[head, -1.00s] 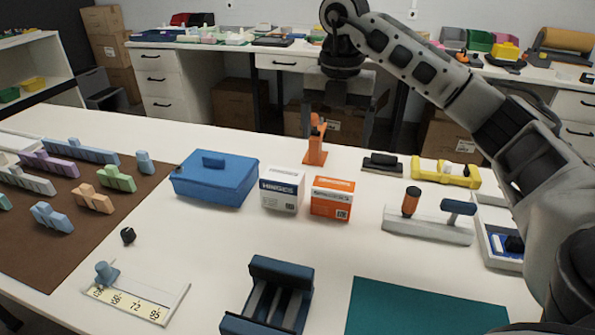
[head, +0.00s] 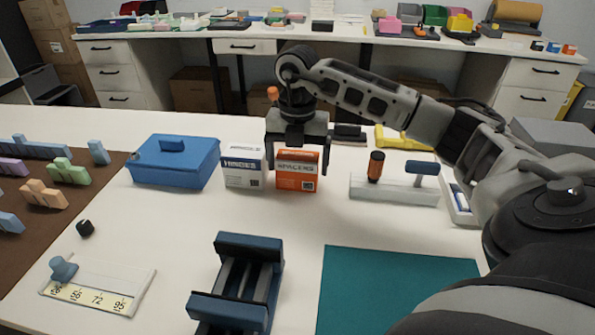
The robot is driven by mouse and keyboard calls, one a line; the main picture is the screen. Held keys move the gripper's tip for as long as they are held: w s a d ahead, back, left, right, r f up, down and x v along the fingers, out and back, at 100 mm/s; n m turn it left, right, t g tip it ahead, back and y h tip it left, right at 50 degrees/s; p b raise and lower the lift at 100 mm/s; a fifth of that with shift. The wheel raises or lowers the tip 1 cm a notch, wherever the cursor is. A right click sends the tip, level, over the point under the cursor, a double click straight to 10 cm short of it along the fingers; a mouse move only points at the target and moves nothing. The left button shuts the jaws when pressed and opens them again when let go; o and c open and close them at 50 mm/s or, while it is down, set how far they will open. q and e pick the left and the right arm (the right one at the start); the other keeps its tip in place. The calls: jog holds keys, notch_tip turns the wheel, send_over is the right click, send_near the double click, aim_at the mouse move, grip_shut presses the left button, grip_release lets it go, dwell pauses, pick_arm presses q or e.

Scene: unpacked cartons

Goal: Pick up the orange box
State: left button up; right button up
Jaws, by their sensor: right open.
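The orange box (head: 296,181), with a white band lettered "SPACERS", stands upright on the white table. My right gripper (head: 296,168) points down over it, open, with one finger at each side of the box. The left finger shows in the narrow space between the orange box and the white-and-blue "HINGES" box (head: 243,178). The right finger is just off the orange box's right side. I cannot tell whether either finger touches the box. My left gripper is not in view.
A blue lidded case (head: 175,165) stands left of the boxes. A white block with orange and blue handles (head: 393,190) is to the right. A dark blue vise (head: 238,280) and a teal mat (head: 395,285) lie in front. The table between is clear.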

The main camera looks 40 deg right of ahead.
jog(key=shift+f, duration=0.9)
jog(key=c, duration=0.8)
jog(key=shift+r, duration=0.1)
jog(key=shift+r, duration=0.5)
notch_tip(320, 180, up, 2)
jog(key=shift+w+r, duration=0.1)
jog(key=shift+r, duration=0.1)
jog(key=shift+s+a+r+p, duration=0.4)
jog(key=shift+s+a+r, duration=0.9)
jog(key=shift+a+r, duration=0.5)
jog(key=shift+s+a+r+p, duration=0.35)
jog(key=shift+s+a+r, duration=1)
jog(key=shift+a, duration=0.8)
jog(key=shift+s+a+r+p, duration=0.4)
jog(key=shift+s+a+r, duration=0.85)
jog(key=shift+a+r, duration=0.55)
